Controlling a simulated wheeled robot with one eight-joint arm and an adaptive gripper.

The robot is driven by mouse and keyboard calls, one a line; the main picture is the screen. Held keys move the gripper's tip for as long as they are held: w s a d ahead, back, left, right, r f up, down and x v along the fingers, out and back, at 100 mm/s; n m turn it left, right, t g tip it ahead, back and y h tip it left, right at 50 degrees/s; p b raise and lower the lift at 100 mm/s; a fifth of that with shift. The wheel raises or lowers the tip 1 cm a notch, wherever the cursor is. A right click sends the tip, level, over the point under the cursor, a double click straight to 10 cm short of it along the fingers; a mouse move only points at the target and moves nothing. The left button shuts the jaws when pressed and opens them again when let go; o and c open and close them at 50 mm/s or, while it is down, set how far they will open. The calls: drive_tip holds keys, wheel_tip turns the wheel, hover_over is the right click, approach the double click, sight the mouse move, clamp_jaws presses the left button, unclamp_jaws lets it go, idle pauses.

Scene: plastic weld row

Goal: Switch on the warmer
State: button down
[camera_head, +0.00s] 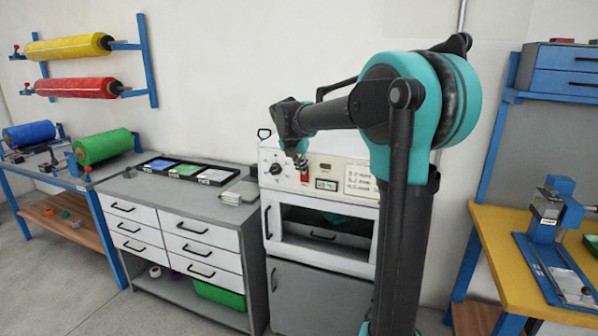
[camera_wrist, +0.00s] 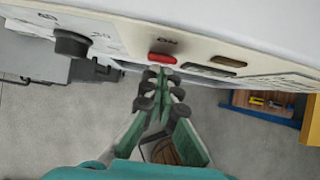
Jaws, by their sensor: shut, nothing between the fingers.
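The warmer (camera_head: 345,165) is a white oven-like unit standing on a grey cabinet, with a round black dial, a small display and printed text on its front panel. Its red switch (camera_wrist: 162,58) shows in the wrist view, in the upper middle of the panel. The black dial (camera_wrist: 71,42) is to the left of it. My gripper (camera_wrist: 160,72) is shut and empty, its fingertips just below the red switch in the picture. I cannot tell whether they touch it. In the head view, my gripper (camera_head: 301,165) is in front of the panel, right of the dial (camera_head: 276,169).
A grey drawer cabinet (camera_head: 180,215) with a black tray of coloured sheets (camera_head: 184,170) stands left of the warmer. A yellow-topped bench (camera_head: 505,240) with a blue press is at the right. Coloured film rolls hang on the left wall. My arm hides part of the warmer's right side.

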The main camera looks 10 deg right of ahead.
idle(0.3)
drive_tip(key=shift+w+d+r, duration=0.25)
drive_tip(key=shift+w, duration=0.25)
drive_tip(key=shift+r, duration=0.15)
drive_tip(key=shift+r, duration=0.7)
